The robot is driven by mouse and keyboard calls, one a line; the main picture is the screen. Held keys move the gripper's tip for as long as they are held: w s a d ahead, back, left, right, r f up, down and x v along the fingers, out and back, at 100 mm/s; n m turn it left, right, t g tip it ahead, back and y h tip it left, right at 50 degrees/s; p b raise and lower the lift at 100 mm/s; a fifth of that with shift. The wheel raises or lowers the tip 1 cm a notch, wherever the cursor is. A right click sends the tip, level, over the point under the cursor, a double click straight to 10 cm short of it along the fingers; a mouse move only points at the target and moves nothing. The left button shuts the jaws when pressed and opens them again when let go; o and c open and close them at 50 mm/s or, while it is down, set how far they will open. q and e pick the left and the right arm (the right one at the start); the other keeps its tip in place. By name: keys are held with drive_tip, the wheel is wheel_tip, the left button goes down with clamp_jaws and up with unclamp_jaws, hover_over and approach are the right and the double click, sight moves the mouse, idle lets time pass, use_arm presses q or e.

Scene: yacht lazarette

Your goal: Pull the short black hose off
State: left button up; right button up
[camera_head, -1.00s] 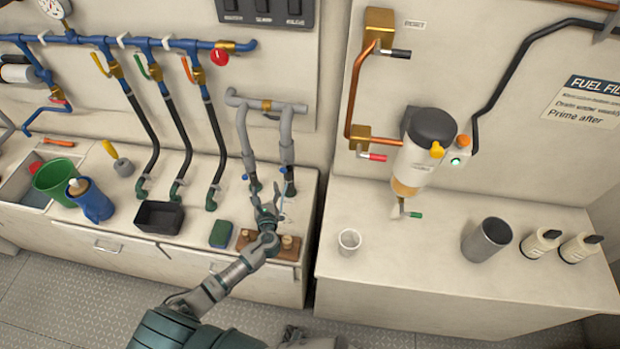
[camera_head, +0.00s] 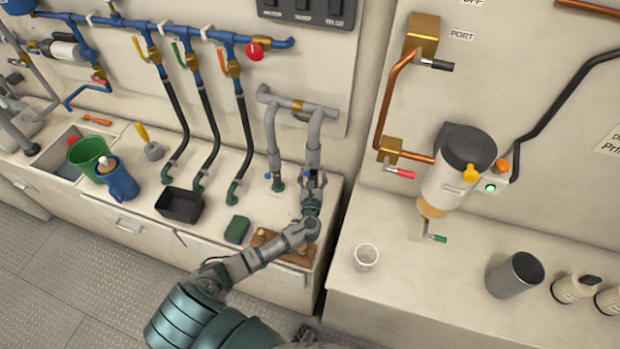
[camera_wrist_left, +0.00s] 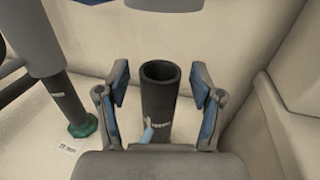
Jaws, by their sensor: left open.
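The short black hose (camera_wrist_left: 159,100) stands upright in the left wrist view, its round open top facing up. A small clamp band and a light blue tab show low on it. A grey pipe end (camera_wrist_left: 190,18) is above and behind it, with a gap visible between them. My left gripper (camera_wrist_left: 160,88) is open, with one blue-padded finger on each side of the hose and apart from it. In the head view my left gripper (camera_head: 313,180) is at the right leg of the grey U-shaped pipe (camera_head: 314,130) and partly hides the hose. My right gripper is not in view.
A second leg with a dark hose stands on a green base (camera_wrist_left: 84,126) at left. A wooden block (camera_head: 268,240), a green sponge (camera_head: 237,229) and a black tray (camera_head: 180,205) lie nearby. A white cup (camera_head: 366,256) stands on the right counter, across a gap.

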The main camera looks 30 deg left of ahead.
use_arm(q)
drive_tip(key=shift+d+r, duration=0.1)
drive_tip(key=shift+d, duration=0.35)
drive_tip(key=shift+c, duration=0.9)
drive_tip(key=c, duration=0.8)
drive_tip(key=shift+a, duration=0.4)
clamp_jaws()
drive_tip(key=shift+a, duration=0.4)
drive_tip(key=shift+w+d+r+p, duration=0.1)
drive_tip(key=shift+d+r+p, duration=0.15)
drive_tip(key=shift+d+p, duration=0.2)
drive_tip(key=shift+a+r+p, duration=0.25)
drive_tip(key=shift+r+p, duration=0.3)
drive_tip(key=shift+r, duration=0.1)
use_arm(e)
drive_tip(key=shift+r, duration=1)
